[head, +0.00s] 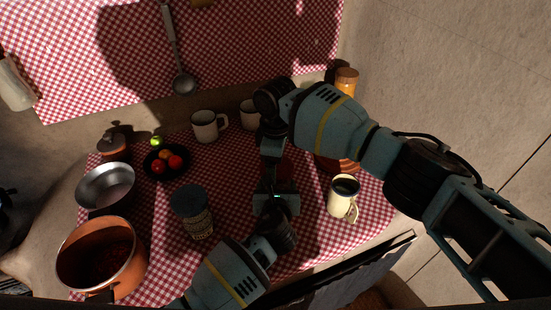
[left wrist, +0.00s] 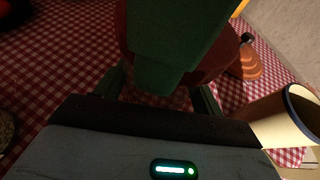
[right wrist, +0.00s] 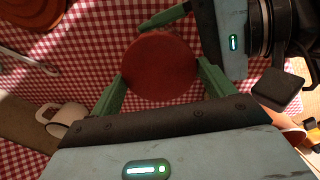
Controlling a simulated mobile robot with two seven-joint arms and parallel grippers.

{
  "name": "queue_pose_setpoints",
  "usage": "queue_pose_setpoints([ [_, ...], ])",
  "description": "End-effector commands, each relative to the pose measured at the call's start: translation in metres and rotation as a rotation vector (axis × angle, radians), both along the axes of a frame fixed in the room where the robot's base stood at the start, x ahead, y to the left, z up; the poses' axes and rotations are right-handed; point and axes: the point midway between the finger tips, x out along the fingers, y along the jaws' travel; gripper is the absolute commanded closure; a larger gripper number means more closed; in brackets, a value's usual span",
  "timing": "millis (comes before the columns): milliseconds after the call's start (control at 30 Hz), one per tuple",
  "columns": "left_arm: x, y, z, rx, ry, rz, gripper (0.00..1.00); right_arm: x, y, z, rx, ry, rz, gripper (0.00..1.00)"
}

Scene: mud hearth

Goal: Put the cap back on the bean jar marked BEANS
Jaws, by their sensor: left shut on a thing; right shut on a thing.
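In the right wrist view a round dark red cap (right wrist: 160,68) sits between the fingers of my right gripper (right wrist: 161,72), which is shut on it. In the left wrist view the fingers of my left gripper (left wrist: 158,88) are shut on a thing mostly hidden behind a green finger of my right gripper. A dark red body (left wrist: 212,55) shows beside that finger; I cannot tell cap from jar there. The two grippers are close together over the table in the head view. No BEANS marking is readable, and whether cap and jar touch is hidden.
A dark-lidded patterned jar (head: 191,205) stands left of the grippers. A cream mug of dark liquid (head: 343,196) stands to their right. Enamel mugs (head: 207,128), a fruit plate (head: 152,173), a metal bowl (head: 105,187) and a copper pot (head: 70,238) crowd the checked cloth.

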Motion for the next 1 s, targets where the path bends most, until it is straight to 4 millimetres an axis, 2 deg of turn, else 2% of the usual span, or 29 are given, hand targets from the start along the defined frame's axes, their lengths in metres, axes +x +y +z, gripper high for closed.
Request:
queue_pose_setpoints([
  [467,0.0000,0.0001,-0.0003,0.000,0.001,0.000,0.72,0.0001,0.0004,0.0003,0.000,-0.001,0.001,0.40],
  [1000,-0.0001,0.0001,-0.0003,0.000,0.001,0.000,0.72,-0.0002,0.0008,-0.0085,0.001,0.000,0.003,0.40],
])
